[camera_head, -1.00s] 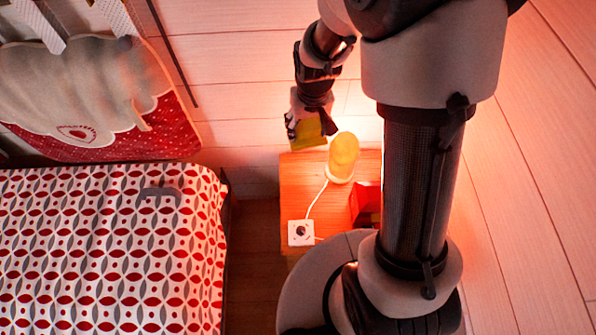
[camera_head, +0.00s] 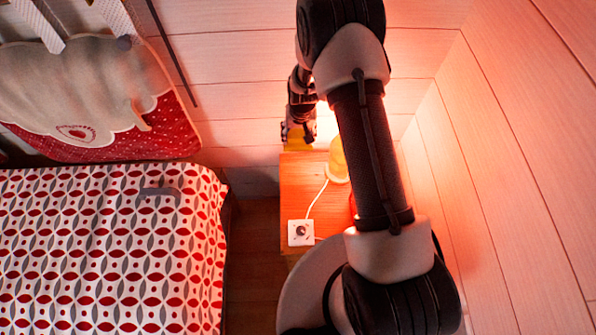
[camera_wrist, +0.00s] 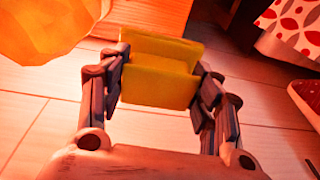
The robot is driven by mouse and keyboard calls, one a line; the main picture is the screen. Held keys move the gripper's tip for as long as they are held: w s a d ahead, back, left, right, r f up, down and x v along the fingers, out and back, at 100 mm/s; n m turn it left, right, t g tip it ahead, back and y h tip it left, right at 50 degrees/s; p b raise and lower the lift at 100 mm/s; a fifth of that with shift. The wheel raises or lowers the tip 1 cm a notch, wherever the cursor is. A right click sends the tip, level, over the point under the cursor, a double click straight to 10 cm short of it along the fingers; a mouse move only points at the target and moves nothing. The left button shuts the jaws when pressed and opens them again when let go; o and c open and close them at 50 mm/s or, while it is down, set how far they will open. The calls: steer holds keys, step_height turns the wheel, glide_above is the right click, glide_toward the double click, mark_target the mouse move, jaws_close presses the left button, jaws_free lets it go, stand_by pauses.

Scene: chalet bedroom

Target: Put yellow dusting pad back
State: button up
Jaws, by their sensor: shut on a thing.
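My gripper (camera_wrist: 160,80) is shut on the yellow dusting pad (camera_wrist: 158,84), with one finger against each side of it in the wrist view. In the head view my gripper (camera_head: 298,132) is at the far edge of the wooden nightstand (camera_head: 296,185), left of the lit lamp. Only a thin strip of the pad (camera_head: 298,147) shows there, below my gripper. Whether the pad touches the nightstand cannot be told. In the wrist view the floor shows beneath the pad.
A lit yellow lamp (camera_head: 337,162) stands on the nightstand, close to the right of my gripper. A white socket box (camera_head: 301,232) with a cord sits at the near left corner. The bed (camera_head: 110,250) with a grey object (camera_head: 160,191) is to the left. Plank walls are behind and right.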

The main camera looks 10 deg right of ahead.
step_height(320, 180, down, 20)
steer(key=b, duration=0.5)
steer(key=shift+f, duration=0.2)
steer(key=shift+f+b, duration=0.1)
steer(key=shift+b, duration=0.2)
steer(key=shift+f, duration=0.15)
steer(key=o, duration=1.2)
